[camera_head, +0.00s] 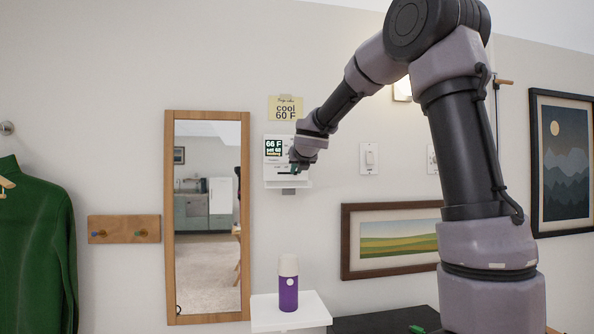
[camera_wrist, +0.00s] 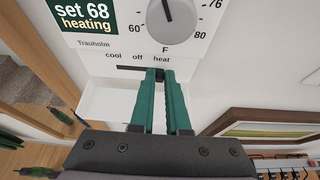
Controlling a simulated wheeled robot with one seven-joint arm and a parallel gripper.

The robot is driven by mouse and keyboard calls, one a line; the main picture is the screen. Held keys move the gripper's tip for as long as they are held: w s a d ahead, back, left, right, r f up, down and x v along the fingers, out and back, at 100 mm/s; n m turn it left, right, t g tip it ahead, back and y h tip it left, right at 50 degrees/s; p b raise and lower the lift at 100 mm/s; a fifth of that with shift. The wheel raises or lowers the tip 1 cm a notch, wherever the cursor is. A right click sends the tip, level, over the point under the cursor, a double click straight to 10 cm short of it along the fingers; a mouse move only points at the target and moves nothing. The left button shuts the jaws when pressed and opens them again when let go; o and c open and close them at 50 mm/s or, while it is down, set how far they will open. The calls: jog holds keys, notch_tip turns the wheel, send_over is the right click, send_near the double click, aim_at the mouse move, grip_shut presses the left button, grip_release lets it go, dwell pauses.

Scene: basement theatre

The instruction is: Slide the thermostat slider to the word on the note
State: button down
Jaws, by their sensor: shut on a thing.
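A yellow note (camera_head: 285,108) on the wall reads "cool 60 F". Below it hangs the white thermostat (camera_head: 272,180), which also shows in the wrist view (camera_wrist: 100,58). Its display (camera_wrist: 83,14) reads "set 68 heating". The words cool, off and heat stand left to right above a dark slider slot (camera_wrist: 130,68). The small dark slider knob (camera_wrist: 159,73) is under "heat", at the slot's right end. My gripper (camera_wrist: 161,80), with green fingers, is shut on this knob; it also shows in the head view (camera_head: 293,168). The fingertips partly hide the knob.
A round dial (camera_wrist: 167,16) sits above the slider. A white ledge (camera_wrist: 105,98) juts out under the slot. A mirror (camera_head: 208,230) is to the left, and a light switch (camera_head: 369,158) and framed pictures (camera_head: 392,268) are to the right. A purple bottle (camera_head: 288,292) stands on a white stand below.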

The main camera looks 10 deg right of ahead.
aim_at(276, 173)
jog(key=a, duration=0.6)
jog(key=shift+a, duration=0.25)
jog(key=c, duration=0.9)
grip_release()
jog(key=shift+a, duration=0.1)
jog(key=v, duration=1.1)
